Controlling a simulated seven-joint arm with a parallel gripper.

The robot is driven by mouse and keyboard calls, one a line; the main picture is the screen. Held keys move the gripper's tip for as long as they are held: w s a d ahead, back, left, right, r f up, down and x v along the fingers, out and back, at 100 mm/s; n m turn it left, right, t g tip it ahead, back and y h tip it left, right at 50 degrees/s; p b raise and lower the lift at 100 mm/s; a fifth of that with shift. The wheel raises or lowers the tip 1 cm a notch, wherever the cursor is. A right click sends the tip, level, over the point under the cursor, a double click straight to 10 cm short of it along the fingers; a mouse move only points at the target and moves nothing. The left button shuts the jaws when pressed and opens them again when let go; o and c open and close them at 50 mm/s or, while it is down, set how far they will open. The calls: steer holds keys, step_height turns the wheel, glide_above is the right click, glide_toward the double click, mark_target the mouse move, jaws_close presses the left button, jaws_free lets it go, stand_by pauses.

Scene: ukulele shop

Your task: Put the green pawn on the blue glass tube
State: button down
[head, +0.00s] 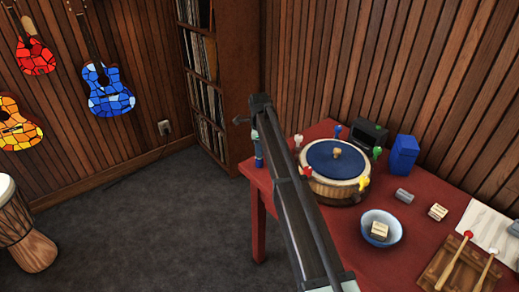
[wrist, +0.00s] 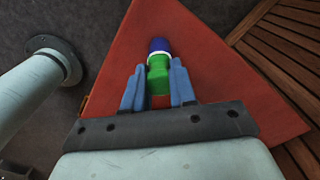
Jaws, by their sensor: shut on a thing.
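My gripper (wrist: 158,82) is shut on a green pawn (wrist: 158,72), which sits between its two blue fingers. Just past the pawn in the wrist view is a short dark blue piece with a whitish band (wrist: 159,46). It looks like the blue glass tube, in line with the pawn; I cannot tell whether they touch. In the head view my gripper (head: 258,157) points down over the table's left corner. The pawn and tube are too small and covered to make out there.
The red table (head: 447,192) holds a drum (head: 334,190) with coloured pegs on its rim, right of my gripper. Further right are a blue box (head: 404,154), a grey cylinder (head: 403,196), a bowl (head: 366,237) and a wooden rack with mallets (head: 446,270). A bookshelf (head: 228,100) stands behind.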

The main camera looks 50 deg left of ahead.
steer(key=shift+f, duration=0.15)
steer(key=c, duration=0.9)
jaws_free()
step_height(320, 180, up, 12)
steer(key=shift+r, duration=0.2)
